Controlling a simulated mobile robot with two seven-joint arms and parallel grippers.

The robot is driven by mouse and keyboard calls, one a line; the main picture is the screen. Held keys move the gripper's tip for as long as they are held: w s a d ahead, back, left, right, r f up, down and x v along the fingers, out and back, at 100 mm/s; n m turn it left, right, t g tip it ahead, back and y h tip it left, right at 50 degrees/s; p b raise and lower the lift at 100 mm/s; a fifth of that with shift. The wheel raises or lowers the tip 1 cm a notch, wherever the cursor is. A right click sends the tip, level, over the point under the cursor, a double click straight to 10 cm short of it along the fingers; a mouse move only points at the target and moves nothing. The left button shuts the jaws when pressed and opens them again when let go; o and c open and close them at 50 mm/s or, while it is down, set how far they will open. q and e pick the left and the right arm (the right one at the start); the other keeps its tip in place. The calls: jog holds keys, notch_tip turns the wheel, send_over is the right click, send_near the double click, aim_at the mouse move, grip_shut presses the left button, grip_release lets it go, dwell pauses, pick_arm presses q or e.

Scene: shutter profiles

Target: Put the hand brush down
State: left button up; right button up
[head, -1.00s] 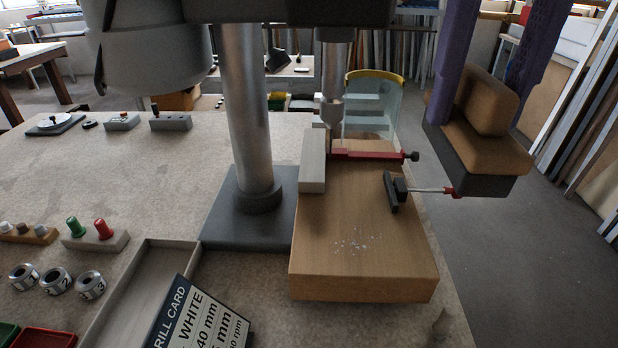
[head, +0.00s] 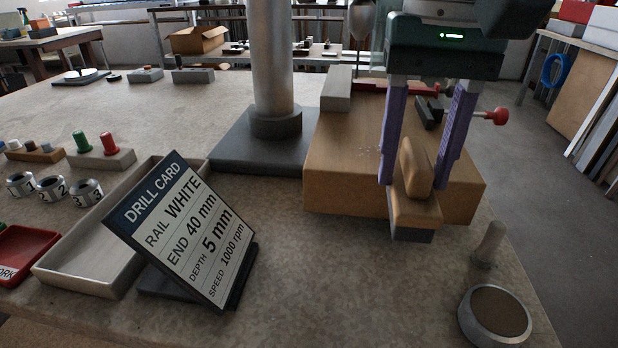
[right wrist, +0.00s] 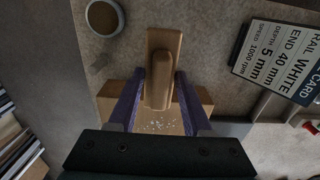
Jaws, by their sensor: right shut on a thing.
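The hand brush (head: 414,205) has a pale wooden back and grip with a dark underside. My right gripper (head: 413,182) points down, shut on its raised grip, one purple finger on each side. In the right wrist view the brush (right wrist: 163,42) reaches past the front edge of the wooden block, over the bench top. My right gripper (right wrist: 160,105) also shows there. In the head view the brush covers part of the block's front face; whether its underside touches the bench cannot be told. My left gripper is not in view.
The wooden block (head: 340,180), with pale shavings on top, lies beside the drill stand base (head: 262,148). A red-knobbed clamp (head: 498,116) is behind. A grey peg (head: 489,243) and round dish (head: 495,314) stand at front right. Bare bench (head: 340,270) lies between drill card (head: 185,230) and dish.

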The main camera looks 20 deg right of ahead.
notch_tip(320, 180, down, 12)
jog(key=shift+r+b, duration=0.2)
jog(key=shift+b, duration=0.8)
jog(key=shift+f, duration=0.15)
jog(key=shift+f, duration=0.15)
jog(key=o, duration=1.2)
